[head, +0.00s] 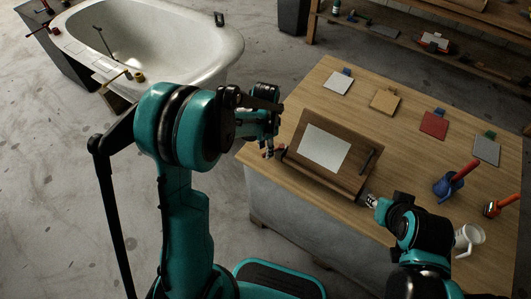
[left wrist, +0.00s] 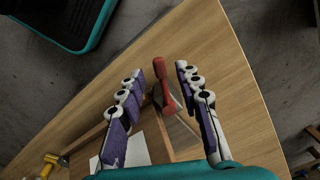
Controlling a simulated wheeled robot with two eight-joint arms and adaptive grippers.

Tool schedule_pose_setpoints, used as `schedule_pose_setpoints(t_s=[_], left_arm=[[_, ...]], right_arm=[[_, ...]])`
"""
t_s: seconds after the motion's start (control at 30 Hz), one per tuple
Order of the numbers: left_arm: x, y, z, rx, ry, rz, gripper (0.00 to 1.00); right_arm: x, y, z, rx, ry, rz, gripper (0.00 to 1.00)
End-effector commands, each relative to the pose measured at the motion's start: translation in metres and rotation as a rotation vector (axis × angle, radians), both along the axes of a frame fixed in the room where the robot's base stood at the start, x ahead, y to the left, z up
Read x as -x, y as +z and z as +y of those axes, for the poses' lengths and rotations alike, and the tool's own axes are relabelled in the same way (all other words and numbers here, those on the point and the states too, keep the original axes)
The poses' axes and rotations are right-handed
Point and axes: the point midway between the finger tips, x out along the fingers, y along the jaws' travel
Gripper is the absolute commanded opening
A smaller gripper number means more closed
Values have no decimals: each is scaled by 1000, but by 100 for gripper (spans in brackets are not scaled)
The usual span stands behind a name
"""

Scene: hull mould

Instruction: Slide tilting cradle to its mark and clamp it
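The tilting cradle (head: 318,173) is a brown wooden board on the workbench, tilted, with a white sheet (head: 325,146) and a dark strip (head: 369,161) on it. The red clamp handle (left wrist: 164,72) stands at the cradle's left corner, and a bit of red (head: 279,152) shows there in the head view. My left gripper (left wrist: 160,68) is open, with its two fingers on either side of the red handle and gaps visible. In the head view my left gripper (head: 268,148) partly hides the clamp. My right gripper (head: 370,201) is by the cradle's lower right corner; its fingers are too small to read.
Sample plates (head: 383,102) lie along the back of the bench. A blue holder (head: 447,186) with a red-handled tool and a white mug (head: 468,238) stand at the right. A white tub (head: 170,45) is at the left. The bench front has some bare wood.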

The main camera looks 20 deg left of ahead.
Motion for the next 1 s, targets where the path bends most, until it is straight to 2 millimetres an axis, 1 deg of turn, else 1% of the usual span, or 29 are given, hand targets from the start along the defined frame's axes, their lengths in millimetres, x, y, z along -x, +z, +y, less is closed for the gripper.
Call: schedule_pose_setpoints(t_s=[0.03, 0.13, 0.27, 0.47, 0.57, 0.6, 1.0], left_arm=[[0, -9, 0, 0, 0, 0, 34], [0, -17, 0, 0, 0, 0, 34], [0, -21, 0, 0, 1, 0, 34], [0, -20, 0, 0, 1, 0, 34], [0, -20, 0, 1, 1, -1, 11], [0, -20, 0, 1, 1, -1, 0], [-1, -20, 1, 1, -23, -1, 0]], right_arm=[[0, -5, 0, 0, 0, 0, 31], [0, -8, 0, 0, 0, 0, 31], [0, -8, 0, 0, 0, 0, 31], [0, -8, 0, 0, 0, 0, 31], [0, -8, 0, 0, 0, 0, 31], [0, -8, 0, 0, 0, 0, 31], [0, -8, 0, 0, 0, 0, 31]])
